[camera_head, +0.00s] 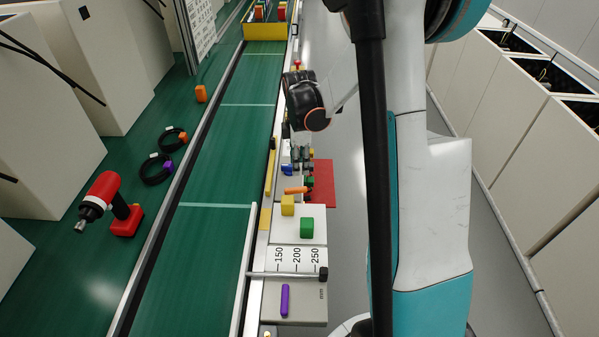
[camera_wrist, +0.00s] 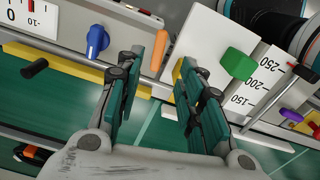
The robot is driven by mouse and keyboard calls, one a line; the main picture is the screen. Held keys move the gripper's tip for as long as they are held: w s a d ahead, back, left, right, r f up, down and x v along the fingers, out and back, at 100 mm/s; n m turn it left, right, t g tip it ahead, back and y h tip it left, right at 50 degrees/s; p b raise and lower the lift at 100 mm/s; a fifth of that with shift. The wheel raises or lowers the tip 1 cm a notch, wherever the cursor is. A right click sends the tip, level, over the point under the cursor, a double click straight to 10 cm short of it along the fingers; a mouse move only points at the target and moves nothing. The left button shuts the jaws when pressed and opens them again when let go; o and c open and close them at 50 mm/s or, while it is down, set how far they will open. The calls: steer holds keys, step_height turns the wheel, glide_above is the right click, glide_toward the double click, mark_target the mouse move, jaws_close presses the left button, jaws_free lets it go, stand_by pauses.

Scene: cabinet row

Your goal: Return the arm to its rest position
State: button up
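My gripper (camera_head: 303,158) hangs over the panel strip along the right edge of the green belt in the head view, partly hidden by my wrist. In the wrist view my gripper (camera_wrist: 160,85) has its two dark green fingers spread apart, with nothing held between them. Beyond the fingertips, an orange handle (camera_wrist: 159,48) shows in the gap, apart from them. In the head view the orange handle (camera_head: 295,190) lies just below the gripper. My arm reaches out from the right of the picture.
A blue knob (camera_wrist: 97,42) and green block (camera_wrist: 238,64) flank the fingers. A yellow block (camera_head: 288,205), purple bar (camera_head: 285,300) and rod with black knob (camera_head: 285,274) line the strip. A red drill (camera_head: 115,203) lies left. Cabinets (camera_head: 500,95) stand right; the belt (camera_head: 220,160) is clear.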

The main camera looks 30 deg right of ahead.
steer(key=shift+r, duration=0.75)
